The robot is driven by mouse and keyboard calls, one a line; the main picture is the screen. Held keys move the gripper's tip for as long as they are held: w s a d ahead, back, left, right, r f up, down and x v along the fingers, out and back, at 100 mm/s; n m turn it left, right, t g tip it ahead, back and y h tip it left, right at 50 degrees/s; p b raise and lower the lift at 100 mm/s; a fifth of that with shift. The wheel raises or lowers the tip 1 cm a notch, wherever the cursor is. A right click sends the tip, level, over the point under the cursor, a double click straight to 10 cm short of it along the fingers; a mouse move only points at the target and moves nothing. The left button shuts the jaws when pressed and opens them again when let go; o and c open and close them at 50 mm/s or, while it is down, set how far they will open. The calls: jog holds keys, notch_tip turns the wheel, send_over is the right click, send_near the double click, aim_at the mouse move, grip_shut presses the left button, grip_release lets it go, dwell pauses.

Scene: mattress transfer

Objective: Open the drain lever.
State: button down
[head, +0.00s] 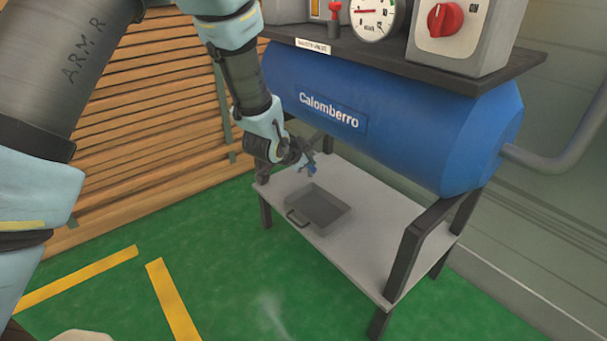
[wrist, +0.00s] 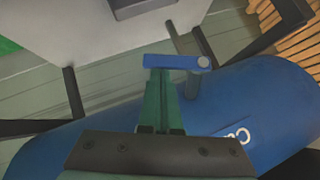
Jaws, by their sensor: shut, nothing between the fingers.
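The drain lever (wrist: 178,61) is a short blue bar with a round pivot at its right end in the wrist view. It sits beside a stub on the blue tank (wrist: 262,95). In the head view the small blue lever (head: 311,170) shows under the tank's left end, above the shelf. My gripper (wrist: 163,74) is shut and empty, its green fingertips at the near edge of the bar, left of the pivot. I cannot tell whether they touch it. In the head view my gripper (head: 303,161) is small and partly merges with the lever.
A grey drain tray (head: 318,208) stands on the light shelf (head: 375,240) below. Dark stand legs (head: 412,255) frame the shelf. A gauge (head: 375,15) and a switch box (head: 465,25) stand above the tank (head: 400,120). Green floor lies open in front; a slatted wooden wall (head: 160,120) is left.

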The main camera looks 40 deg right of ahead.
jog(key=f+t+b, duration=0.1)
jog(key=b, duration=0.1)
jog(key=f+m+t+b, duration=0.1)
jog(key=b, duration=0.1)
jog(key=shift+s+f+h, duration=0.2)
jog(key=shift+f+h, duration=0.1)
jog(key=shift+w+d+f+m+t+h+b, duration=0.1)
jog(key=shift+w+f+m+t+h+b, duration=0.6)
jog(key=shift+m+t+b, duration=0.45)
jog(key=shift+w+a+f+m+t+h+b, duration=0.1)
jog(key=shift+w+f+m+t+h+b, duration=0.35)
jog(key=shift+f+m+t+b, duration=0.6)
jog(key=shift+w+d+f+m+t+h+b, duration=0.1)
jog(key=shift+w+f+m+t+h+b, duration=0.65)
jog(key=shift+t+b, duration=0.6)
jog(key=shift+s+r, duration=0.15)
jog(key=shift+r, duration=0.1)
jog(key=shift+s, duration=0.15)
